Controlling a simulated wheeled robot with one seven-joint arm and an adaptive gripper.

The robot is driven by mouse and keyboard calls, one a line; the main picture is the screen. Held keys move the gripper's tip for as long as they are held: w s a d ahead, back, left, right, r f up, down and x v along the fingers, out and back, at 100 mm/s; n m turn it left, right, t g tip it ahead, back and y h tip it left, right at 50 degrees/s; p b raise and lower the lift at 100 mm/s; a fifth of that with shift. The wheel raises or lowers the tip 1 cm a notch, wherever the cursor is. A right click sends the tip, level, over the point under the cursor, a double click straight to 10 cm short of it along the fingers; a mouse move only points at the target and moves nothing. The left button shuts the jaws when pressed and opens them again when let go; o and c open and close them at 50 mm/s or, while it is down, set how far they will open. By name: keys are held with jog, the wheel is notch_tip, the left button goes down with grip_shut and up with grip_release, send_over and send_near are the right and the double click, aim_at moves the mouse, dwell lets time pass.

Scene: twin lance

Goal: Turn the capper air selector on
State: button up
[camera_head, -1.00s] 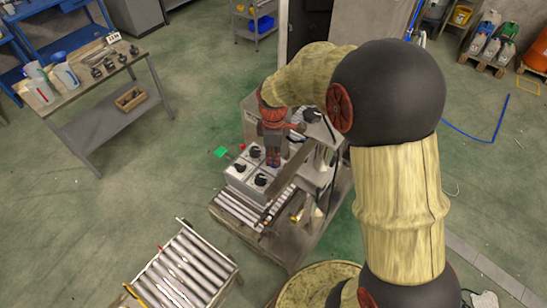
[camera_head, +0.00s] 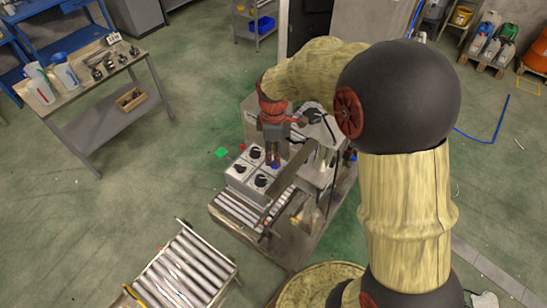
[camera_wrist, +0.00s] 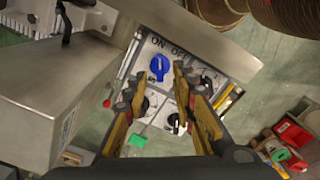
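A panel of rotary selectors (camera_head: 238,187) sits on the roller conveyor in the head view. In the wrist view, a blue selector knob (camera_wrist: 160,65) shows beneath ON and OFF lettering, near the gap between my fingertips. Which way its pointer faces is unclear. Black knobs (camera_wrist: 176,121) sit on neighbouring plates, partly hidden by the fingers. I cannot read which one is labelled capper air. My gripper (camera_wrist: 160,72) is open and empty, pointing down over the panel; contact with the blue knob is unclear. It shows in the head view (camera_head: 273,162), hiding part of the panel.
A metal bar (camera_head: 290,172) and a grey machine housing (camera_wrist: 65,100) stand close to my gripper. A red button (camera_wrist: 107,103) and a green piece (camera_wrist: 137,140) are nearby. A separate roller conveyor (camera_head: 180,270) stands front left. Open green floor lies to the left.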

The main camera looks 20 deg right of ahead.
aim_at(273, 161)
notch_tip(273, 161, up, 9)
jog(key=shift+r, duration=0.2)
dwell(0.6)
jog(key=s+f+m+b, duration=0.1)
jog(key=s+m, duration=0.2)
jog(key=s+m+b, duration=0.2)
jog(key=s+m, duration=0.1)
jog(key=s, duration=0.1)
jog(key=s+f+m+t+b, duration=0.1)
jog(key=s+m, duration=0.2)
jog(key=m, duration=0.1)
jog(key=shift+s+d+f, duration=0.1)
jog(key=shift+s+f, duration=0.05)
jog(key=shift+f, duration=0.15)
jog(key=s+f+m+t+b, duration=0.3)
jog(key=s+f+t+b, duration=0.1)
jog(key=s+b, duration=0.8)
jog(key=shift+f+t+b, duration=0.3)
jog(key=shift+f+b, duration=0.05)
jog(key=shift+b, duration=0.2)
jog(key=shift+s+d, duration=0.1)
